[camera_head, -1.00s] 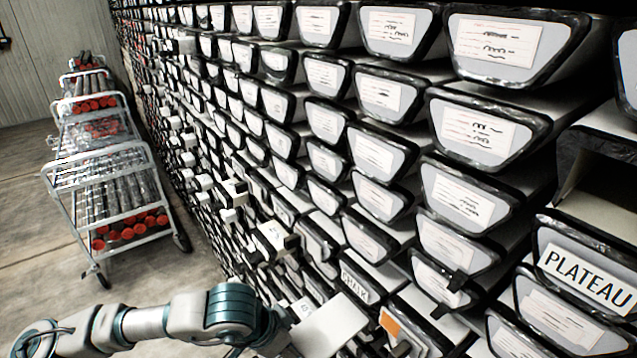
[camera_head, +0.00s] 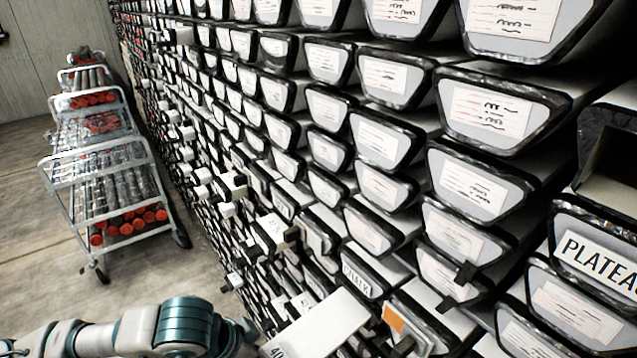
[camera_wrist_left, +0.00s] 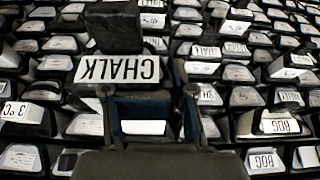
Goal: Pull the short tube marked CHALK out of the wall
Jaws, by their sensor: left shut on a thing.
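In the wrist view a white plate marked CHALK (camera_wrist_left: 118,70), its letters upside down, sits close in front of my left gripper (camera_wrist_left: 150,100). The gripper is shut on a dark tube end with a small white label (camera_wrist_left: 143,127) between its fingers. I cannot tell how this end joins the CHALK plate. In the head view a face lettered CHALK (camera_head: 357,280) is set in the wall at lower middle. A pale slab (camera_head: 325,322) sticks out below it towards my left arm. The left fingers are hidden in the head view. My right gripper is not in view.
The wall is packed with dark-rimmed, labelled tube ends (camera_head: 380,80). A PLATEAU tube (camera_head: 605,262) is at right, below a dark opening. An orange tag (camera_head: 394,320) sits near the slab. Metal carts (camera_head: 110,190) with red-ended tubes stand left on clear floor.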

